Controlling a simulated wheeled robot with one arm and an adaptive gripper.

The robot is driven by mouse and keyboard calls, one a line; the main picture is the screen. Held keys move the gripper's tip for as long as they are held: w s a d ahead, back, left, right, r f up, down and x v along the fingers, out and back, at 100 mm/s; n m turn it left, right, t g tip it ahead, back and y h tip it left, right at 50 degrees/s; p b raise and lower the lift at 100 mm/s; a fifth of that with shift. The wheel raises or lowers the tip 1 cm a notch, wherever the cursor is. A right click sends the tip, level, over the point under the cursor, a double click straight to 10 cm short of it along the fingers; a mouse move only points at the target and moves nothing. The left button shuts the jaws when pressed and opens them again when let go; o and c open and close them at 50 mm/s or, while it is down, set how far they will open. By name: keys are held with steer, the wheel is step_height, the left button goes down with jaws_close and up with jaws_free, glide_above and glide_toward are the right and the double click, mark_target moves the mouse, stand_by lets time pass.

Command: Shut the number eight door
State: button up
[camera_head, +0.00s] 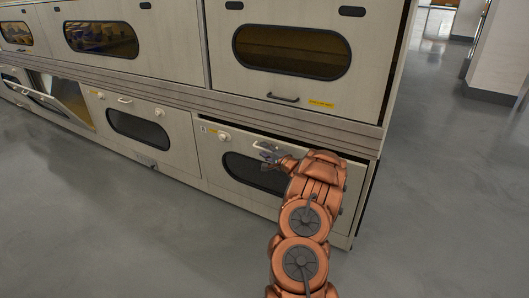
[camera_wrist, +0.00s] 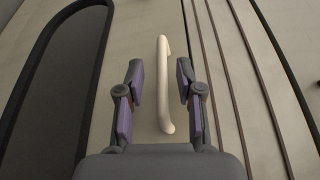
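The lower right door (camera_head: 213,163) is pale with a dark oval window and a small label too small to read, so I cannot confirm it is number eight. A dark gap shows along its top edge, so it appears slightly ajar. My gripper (camera_head: 270,153) is in front of its upper part. In the wrist view my gripper (camera_wrist: 159,72) is open, with one finger on each side of a pale bar handle (camera_wrist: 163,90). The fingers appear apart from the handle. My gripper and arm hide part of the door's right side.
Another lower door (camera_head: 72,98) at the far left hangs open, tilted outward. The lower door between them (camera_head: 110,110) looks closed. Upper doors with amber windows (camera_head: 292,50) look closed. Grey floor (camera_head: 100,220) in front is clear. A pale pillar (camera_head: 500,50) stands at right.

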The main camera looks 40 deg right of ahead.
steer(key=shift+w, duration=0.4)
steer(key=shift+r, duration=0.1)
jaws_close()
stand_by(0.4)
